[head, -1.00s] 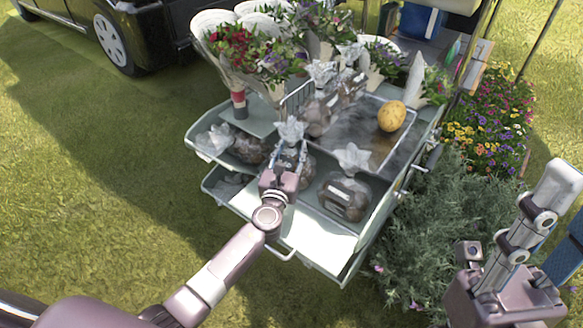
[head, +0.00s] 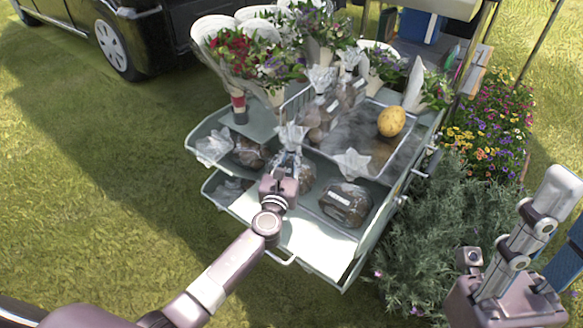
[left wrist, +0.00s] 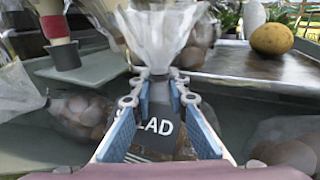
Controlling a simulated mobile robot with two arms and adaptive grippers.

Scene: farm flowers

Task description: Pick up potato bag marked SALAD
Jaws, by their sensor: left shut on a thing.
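The bag's body is mostly hidden behind the gripper. My right gripper (head: 468,258) is at the lower right, away from the cart; its fingers are not clear.
Another potato bag (head: 346,203) lies right of the left gripper, and one (head: 250,153) lies left. A metal tray (head: 375,165) with a yellow potato (head: 391,121) is behind. Wrapped flowers (head: 250,60) stand at the back. Bushes (head: 440,215) flank the right side.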

